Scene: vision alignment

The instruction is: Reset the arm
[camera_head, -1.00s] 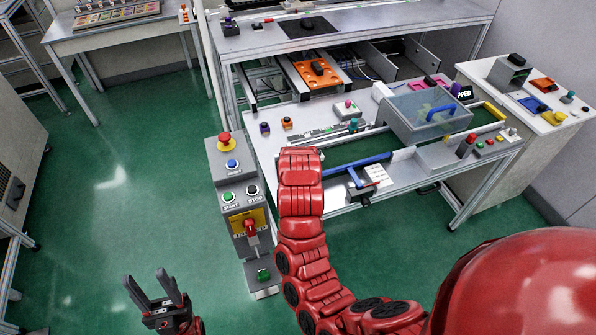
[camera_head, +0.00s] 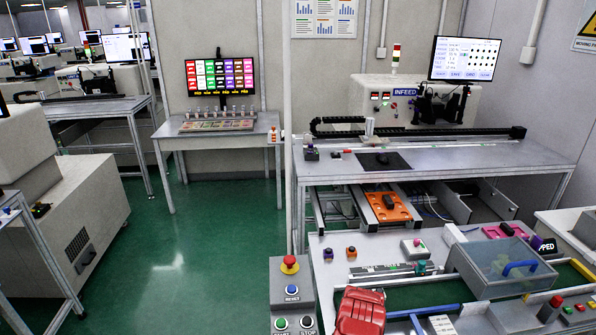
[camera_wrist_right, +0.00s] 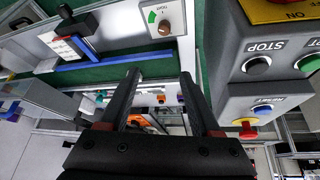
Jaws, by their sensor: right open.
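My red right arm (camera_head: 360,312) shows at the bottom of the head view, beside the grey control box (camera_head: 280,272). My right gripper (camera_wrist_right: 160,80) shows in the right wrist view with its two dark fingers apart and nothing between them. In that view the control box (camera_wrist_right: 282,88) is to the right of the fingers, with STOP and RESET buttons. The head view does not show the right gripper, and my left gripper is in neither current view.
The lower worktable (camera_head: 325,275) right of the control box carries a clear-lidded box (camera_head: 500,266), a blue bar (camera_head: 425,311) and small parts. A machine bench (camera_head: 460,158) stands behind it, and a side table (camera_head: 250,140) at the back. Green floor (camera_head: 190,235) is open at left.

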